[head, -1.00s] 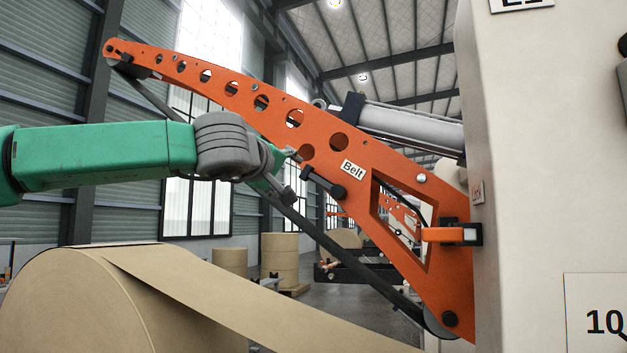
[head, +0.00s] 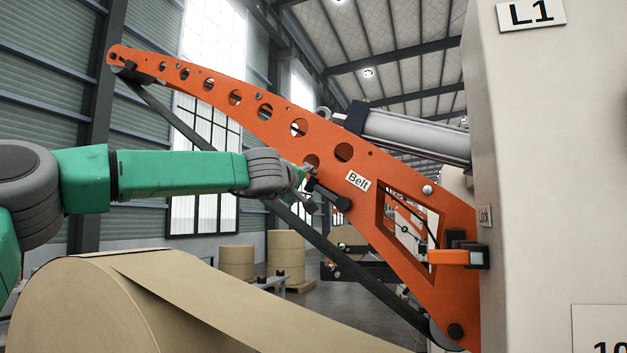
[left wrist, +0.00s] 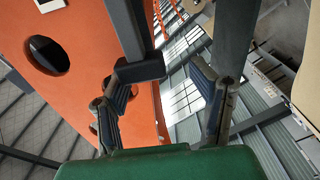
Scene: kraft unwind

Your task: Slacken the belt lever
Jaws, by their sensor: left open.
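The belt lever (head: 328,193) is a short dark bar with a round black knob, just below the "Belt" label (head: 358,180) on the orange arm (head: 237,97). It slants down to the right. My left gripper (head: 308,184) is at the lever's upper left end; whether it touches cannot be told. In the left wrist view, its two fingers (left wrist: 165,105) are apart. A dark bar with a thick end (left wrist: 140,70) reaches in from the top by the left finger, seemingly the lever. The orange arm (left wrist: 75,75) fills the left side there. My right gripper is not in view.
A dark belt (head: 330,250) runs diagonally below the orange arm. A grey cylinder (head: 415,135) sits behind it. The cream machine frame (head: 540,200) stands at right, with an orange lock handle (head: 450,257) beside it. A kraft paper roll (head: 90,300) lies below my left arm.

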